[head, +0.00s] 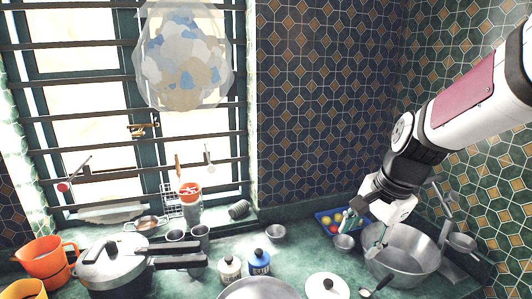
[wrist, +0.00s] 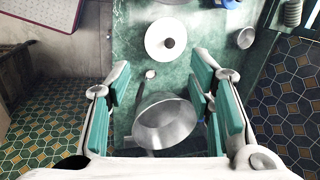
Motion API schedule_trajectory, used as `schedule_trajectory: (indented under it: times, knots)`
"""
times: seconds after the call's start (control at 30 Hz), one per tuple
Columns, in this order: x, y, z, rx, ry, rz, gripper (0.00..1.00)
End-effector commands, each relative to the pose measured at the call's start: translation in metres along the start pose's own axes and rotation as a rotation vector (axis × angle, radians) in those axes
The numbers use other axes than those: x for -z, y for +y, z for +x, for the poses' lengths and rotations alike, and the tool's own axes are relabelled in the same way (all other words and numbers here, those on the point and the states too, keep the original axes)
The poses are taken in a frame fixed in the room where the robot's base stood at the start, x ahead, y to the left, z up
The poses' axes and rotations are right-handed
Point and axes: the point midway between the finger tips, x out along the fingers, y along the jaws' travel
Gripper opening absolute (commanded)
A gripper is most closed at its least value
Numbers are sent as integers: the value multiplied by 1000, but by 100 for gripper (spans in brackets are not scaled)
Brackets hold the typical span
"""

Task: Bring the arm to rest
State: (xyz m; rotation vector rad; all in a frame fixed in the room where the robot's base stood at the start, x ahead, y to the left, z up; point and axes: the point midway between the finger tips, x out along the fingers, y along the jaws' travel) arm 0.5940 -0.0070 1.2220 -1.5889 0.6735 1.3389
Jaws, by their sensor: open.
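My gripper (head: 374,232) is in the right part of the head view, above the counter by a large steel bowl (head: 408,270). In the wrist view its two teal-padded fingers (wrist: 160,85) are spread wide apart with nothing held between them. The steel bowl shows below and between the fingers in the wrist view (wrist: 165,125). My arm comes down from the upper right of the head view. No part of the gripper appears to hold anything; whether a finger touches the bowl's rim cannot be told.
A white lid (head: 327,287) with a dark knob lies left of the bowl. A blue tray (head: 325,229) of round fruit and a small steel bowl (head: 344,243) stand behind. A pressure cooker (head: 112,266) and orange pots (head: 42,262) are far left. A tiled wall rises behind.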

Motion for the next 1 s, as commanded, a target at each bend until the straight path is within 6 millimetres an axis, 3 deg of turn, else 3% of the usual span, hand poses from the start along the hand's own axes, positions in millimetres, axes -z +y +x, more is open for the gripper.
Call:
schedule_trajectory:
  times: [0.1,0.4,0.7,1.0]
  knots:
    - [-22,18,-35,13,54,-212,48]
    - [-67,78,-96,16,181,-722,48]
    - [-90,129,-119,2,272,-1078,48]
    - [-93,138,-121,-5,286,-1139,48]
